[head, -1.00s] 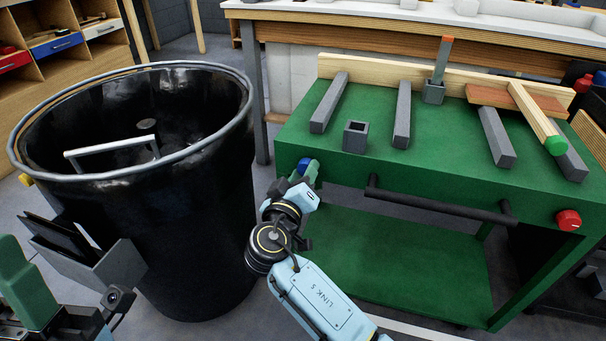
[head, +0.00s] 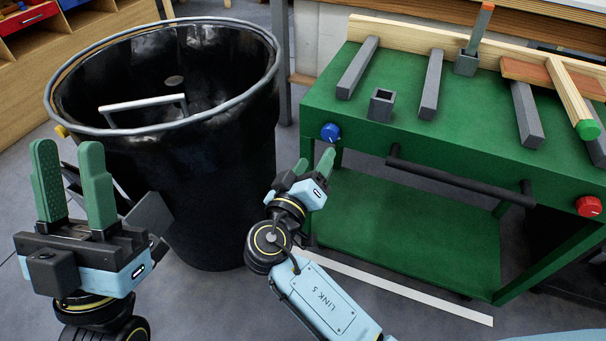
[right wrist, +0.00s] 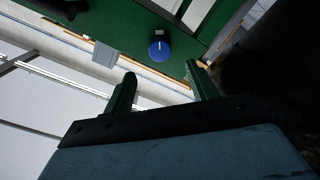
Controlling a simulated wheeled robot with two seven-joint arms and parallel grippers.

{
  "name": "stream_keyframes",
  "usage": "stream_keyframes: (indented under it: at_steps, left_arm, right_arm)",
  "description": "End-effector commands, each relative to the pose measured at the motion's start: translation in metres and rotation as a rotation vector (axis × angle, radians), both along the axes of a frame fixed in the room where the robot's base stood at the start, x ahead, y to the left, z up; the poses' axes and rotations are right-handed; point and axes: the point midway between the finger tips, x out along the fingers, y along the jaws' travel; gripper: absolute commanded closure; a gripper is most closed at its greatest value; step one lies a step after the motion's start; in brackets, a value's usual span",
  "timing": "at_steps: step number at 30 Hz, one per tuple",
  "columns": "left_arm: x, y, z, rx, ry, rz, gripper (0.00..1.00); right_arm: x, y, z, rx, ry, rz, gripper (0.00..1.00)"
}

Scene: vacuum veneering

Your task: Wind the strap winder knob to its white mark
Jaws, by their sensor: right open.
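A blue knob (head: 330,132) sits on the front of the green cart (head: 318,98), near its left corner. A red knob (head: 589,206) sits on the cart's right end. The picture does not label either as the strap winder. My right gripper (head: 314,163) is open and empty just below and in front of the blue knob, apart from it. In the right wrist view the blue knob (right wrist: 160,50) lies beyond the gap between the open fingers (right wrist: 161,71), with a small white mark (right wrist: 159,31) beside it. My left gripper (head: 67,147) is open and empty at the left.
A large black bin (head: 215,180) stands left of the cart, close to both arms. A dark bar handle (head: 455,176) runs along the cart's front. Grey bars (head: 430,85) and a short square tube (head: 381,104) are on the cart top. A white floor strip (head: 400,287) lies in front.

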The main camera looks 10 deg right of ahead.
Motion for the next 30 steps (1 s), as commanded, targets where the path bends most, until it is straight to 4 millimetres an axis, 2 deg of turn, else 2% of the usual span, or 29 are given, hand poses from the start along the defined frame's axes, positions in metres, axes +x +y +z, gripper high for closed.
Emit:
stream_keyframes:
  at_steps: [3, 10, 30]
  left_arm:
    - [0.010, -0.003, 0.000, 0.025, 0.081, 0.000, 0.64]
    - [0.019, -0.006, -0.005, 0.052, 0.171, -0.001, 0.64]
    - [0.021, -0.006, -0.007, 0.056, 0.184, -0.002, 0.64]
  right_arm:
    - [-0.021, 0.014, 0.001, 0.001, 0.003, 0.001, 0.43]
    - [-0.044, 0.029, 0.000, 0.001, 0.002, -0.001, 0.43]
    - [-0.047, 0.031, -0.001, 0.000, 0.001, -0.001, 0.43]
